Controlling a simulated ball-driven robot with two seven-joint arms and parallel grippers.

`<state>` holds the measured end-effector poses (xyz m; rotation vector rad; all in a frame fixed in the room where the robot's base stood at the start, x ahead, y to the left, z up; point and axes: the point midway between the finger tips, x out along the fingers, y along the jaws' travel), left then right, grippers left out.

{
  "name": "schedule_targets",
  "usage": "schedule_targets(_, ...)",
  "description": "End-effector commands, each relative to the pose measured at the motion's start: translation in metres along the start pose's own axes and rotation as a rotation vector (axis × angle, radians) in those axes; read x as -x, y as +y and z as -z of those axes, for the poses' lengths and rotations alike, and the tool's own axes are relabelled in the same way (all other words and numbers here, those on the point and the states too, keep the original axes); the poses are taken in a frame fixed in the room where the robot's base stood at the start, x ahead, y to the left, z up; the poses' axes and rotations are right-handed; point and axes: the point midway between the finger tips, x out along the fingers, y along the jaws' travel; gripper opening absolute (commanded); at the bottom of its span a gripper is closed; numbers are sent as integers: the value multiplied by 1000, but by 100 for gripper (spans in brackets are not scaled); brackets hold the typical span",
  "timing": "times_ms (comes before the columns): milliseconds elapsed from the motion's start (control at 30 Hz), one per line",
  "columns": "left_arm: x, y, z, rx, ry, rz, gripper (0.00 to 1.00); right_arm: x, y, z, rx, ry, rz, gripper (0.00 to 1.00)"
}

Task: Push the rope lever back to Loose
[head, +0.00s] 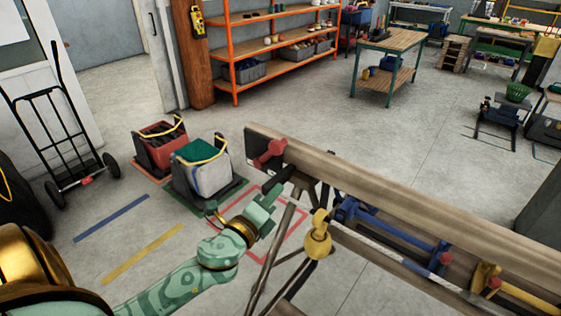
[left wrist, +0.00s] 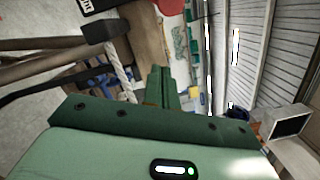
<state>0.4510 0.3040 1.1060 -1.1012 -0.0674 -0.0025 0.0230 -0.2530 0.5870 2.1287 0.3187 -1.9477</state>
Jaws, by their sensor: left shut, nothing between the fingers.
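The lever I take for the rope lever has a dark grip (head: 286,176) and sticks out below the left end of a long wooden beam (head: 400,195). In the left wrist view a black grip (left wrist: 104,31) shows at upper left, by a pale twisted rope (left wrist: 119,72). My left gripper (head: 268,192) is shut and empty, its green fingers close beside the grip. Its fingers also show in the left wrist view (left wrist: 160,82); I cannot tell whether they touch the lever. A dark plate with white lettering (left wrist: 100,4) is cut off at the top edge. My right gripper is not in view.
A red knob (head: 270,153) is on the beam's left end. A yellow fitting (head: 318,237) and blue brackets (head: 350,209) sit below the beam. Two bins, red (head: 160,146) and grey-green (head: 203,170), stand left.

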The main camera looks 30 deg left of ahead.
Motion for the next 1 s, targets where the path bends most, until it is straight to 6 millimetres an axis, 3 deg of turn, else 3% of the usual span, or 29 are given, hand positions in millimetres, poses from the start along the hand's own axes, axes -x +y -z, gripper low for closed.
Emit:
schedule_targets(367, -80, -2, -1, -1, -1, 2, 0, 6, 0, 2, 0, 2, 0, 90)
schedule_targets(600, -85, -1, -33, -1, 1, 1, 0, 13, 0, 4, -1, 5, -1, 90)
schedule_targets(1000, -86, 0, -39, 0, 1, 0, 0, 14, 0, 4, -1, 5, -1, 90)
